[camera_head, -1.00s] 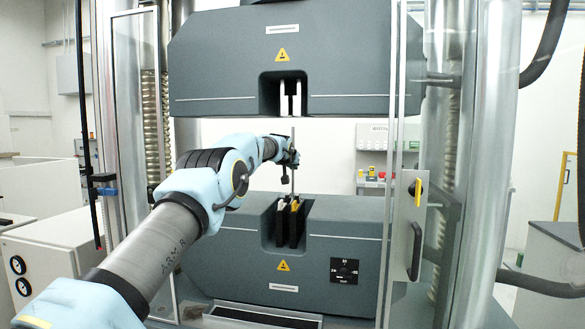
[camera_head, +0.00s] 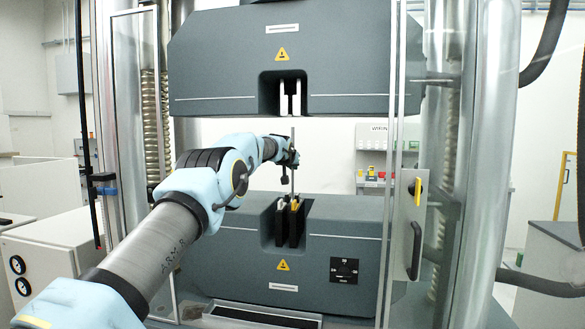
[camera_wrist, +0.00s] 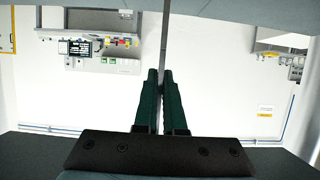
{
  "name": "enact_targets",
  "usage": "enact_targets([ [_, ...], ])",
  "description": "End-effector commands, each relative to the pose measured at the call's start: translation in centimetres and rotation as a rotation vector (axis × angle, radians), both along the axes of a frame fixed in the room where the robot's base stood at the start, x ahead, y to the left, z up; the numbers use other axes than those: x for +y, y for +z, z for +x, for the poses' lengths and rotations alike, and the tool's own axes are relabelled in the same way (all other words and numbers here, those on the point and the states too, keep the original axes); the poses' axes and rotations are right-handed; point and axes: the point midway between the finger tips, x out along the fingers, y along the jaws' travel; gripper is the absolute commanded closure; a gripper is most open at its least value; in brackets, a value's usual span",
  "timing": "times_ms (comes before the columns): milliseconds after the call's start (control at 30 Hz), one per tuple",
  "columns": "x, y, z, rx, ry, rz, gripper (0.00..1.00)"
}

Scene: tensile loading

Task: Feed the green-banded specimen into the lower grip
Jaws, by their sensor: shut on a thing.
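My gripper (camera_head: 291,159) is between the upper and lower crossheads of the testing machine. In the wrist view my gripper (camera_wrist: 160,76) has its two dark green fingers shut on a thin grey specimen (camera_wrist: 163,42). The specimen (camera_head: 293,178) stands upright in the head view, its lower end just above or at the slot of the lower grip (camera_head: 288,222). I cannot tell whether it has entered between the jaws. No green band can be made out on it. The lower grip's jaws show light and yellow parts at the top.
The upper grip (camera_head: 291,98) hangs straight above in the upper crosshead (camera_head: 350,60). A clear guard door with a handle (camera_head: 415,250) stands at the right. Thick columns (camera_head: 480,150) flank the space. A control box with coloured buttons (camera_head: 375,172) is on the wall behind.

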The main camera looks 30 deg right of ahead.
Motion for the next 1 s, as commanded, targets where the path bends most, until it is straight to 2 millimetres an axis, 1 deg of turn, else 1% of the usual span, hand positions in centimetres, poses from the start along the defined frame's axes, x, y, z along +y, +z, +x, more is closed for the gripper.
enact_targets([
  [33,-0.01,0.25,0.00,-0.004,0.000,-0.003,1.00],
  [633,-0.01,-0.11,0.00,-0.003,0.000,-0.003,1.00],
  [667,-0.01,-0.12,0.00,-0.003,0.000,-0.003,0.92],
  [700,-0.01,-0.12,0.00,-0.003,0.000,-0.003,0.87],
  [967,-0.01,-0.26,-0.01,-0.001,0.000,-0.001,0.58],
  [1000,-0.01,-0.27,0.00,-0.001,0.000,-0.001,0.58],
])
